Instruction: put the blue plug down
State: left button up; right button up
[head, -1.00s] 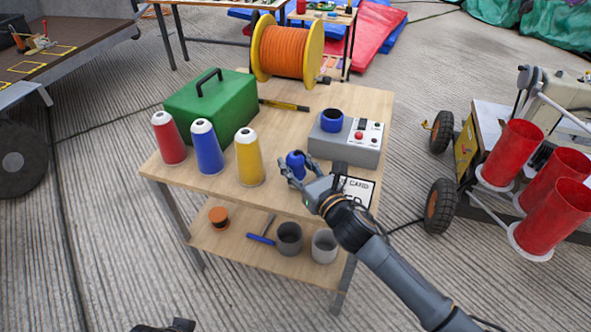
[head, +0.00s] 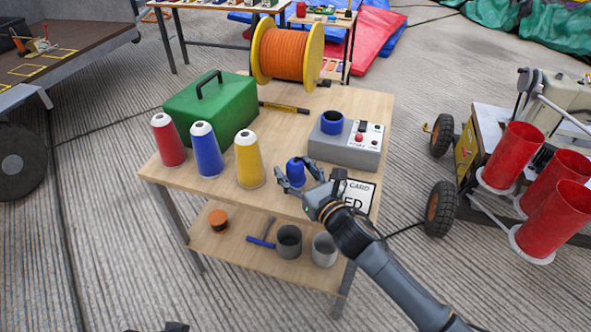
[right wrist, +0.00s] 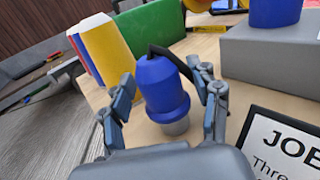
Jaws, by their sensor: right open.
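The blue plug (head: 295,170), with a grey lower end, stands upright on the wooden table (head: 215,190) near its front edge. It also shows in the right wrist view (right wrist: 162,88), where its grey end appears to rest on the wood and a dark cable or loop bends at its top. My right gripper (head: 298,181) is open around the plug, one finger on each side. A gap shows at the left finger; the right finger is close, and I cannot tell if it touches. A dark part at the bottom edge of the head view may be my left gripper (head: 160,327).
A grey box (head: 340,152) with a blue socket ring and buttons stands behind the plug. A card (head: 358,192) lies to its right. Red, blue and yellow cones (head: 249,160) stand to its left. A green case (head: 210,105) and orange cable reel (head: 287,52) are behind.

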jog(key=shift+s+d+r, duration=0.1)
jog(key=shift+r, duration=0.05)
jog(key=p+v, duration=0.1)
jog(key=v, duration=0.9)
jog(key=shift+s+d, duration=0.1)
jog(key=shift+s, duration=0.2)
pick_arm(q)
jog(key=shift+s+x, duration=0.15)
jog(key=shift+x, duration=1.05)
jog(key=shift+s+x, duration=0.1)
jog(key=shift+x, duration=1.15)
pick_arm(e)
jog(key=shift+s+d, duration=0.25)
jog(key=shift+s, duration=0.2)
